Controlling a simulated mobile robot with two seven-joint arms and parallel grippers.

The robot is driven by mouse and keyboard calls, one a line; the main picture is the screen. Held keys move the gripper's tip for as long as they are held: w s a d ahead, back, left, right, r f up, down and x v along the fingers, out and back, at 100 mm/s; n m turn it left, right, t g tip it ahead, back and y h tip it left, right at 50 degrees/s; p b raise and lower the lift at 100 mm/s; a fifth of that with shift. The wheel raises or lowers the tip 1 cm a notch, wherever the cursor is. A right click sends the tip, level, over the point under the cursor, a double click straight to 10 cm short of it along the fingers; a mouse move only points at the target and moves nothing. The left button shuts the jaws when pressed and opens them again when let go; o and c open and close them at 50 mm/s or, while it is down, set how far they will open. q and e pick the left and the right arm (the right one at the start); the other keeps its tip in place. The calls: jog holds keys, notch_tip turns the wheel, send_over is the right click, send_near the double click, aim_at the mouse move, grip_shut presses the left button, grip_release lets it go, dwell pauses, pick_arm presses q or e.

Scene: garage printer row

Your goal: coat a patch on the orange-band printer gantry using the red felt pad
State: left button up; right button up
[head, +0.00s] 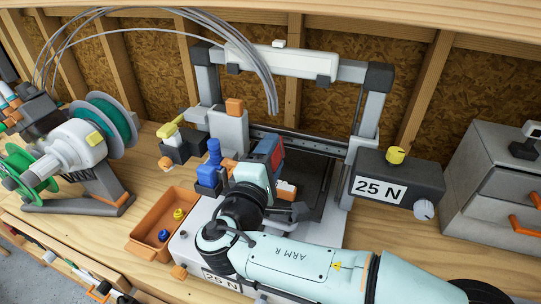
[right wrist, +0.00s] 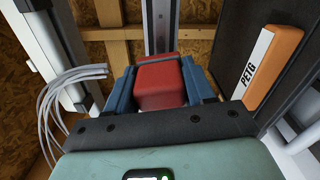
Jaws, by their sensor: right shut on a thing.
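My right gripper (head: 271,152) is shut on the red felt pad (head: 277,154), with its blue fingers on either side. In the right wrist view the pad (right wrist: 160,85) shows as a red block between the fingers. The printer gantry (head: 285,62) is a pale frame with two uprights and a top beam. The gripper and pad are in front of its crossrail, over the dark bed. I cannot tell whether the pad touches the gantry. An orange and white piece marked PETG (right wrist: 272,65) is right of the pad in the wrist view. My left gripper is out of view.
An orange bin (head: 162,240) with small knobs stands left of my arm. A spool stand (head: 85,170) is farther left. A dark 25 N box (head: 400,178) and grey drawers (head: 490,190) stand right. Grey tubes (head: 240,50) arch over the gantry.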

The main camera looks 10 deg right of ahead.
jog(key=shift+s+d+b, duration=0.3)
jog(key=shift+d+b, duration=0.05)
jog(key=shift+d, duration=0.6)
jog(key=shift+s+d+f+b, duration=0.2)
jog(key=shift+s+d+b, duration=1.65)
jog(key=shift+s+b, duration=0.1)
jog(key=shift+w+a+p, duration=0.35)
jog(key=shift+w+a, duration=0.35)
jog(key=shift+a, duration=0.25)
jog(key=shift+w+a+p, duration=0.35)
jog(key=shift+w+a, duration=0.3)
jog(key=shift+a, duration=0.35)
jog(key=shift+w+a+p, duration=0.35)
jog(key=shift+w+a, duration=0.35)
jog(key=shift+a, duration=0.25)
jog(key=shift+s, duration=0.1)
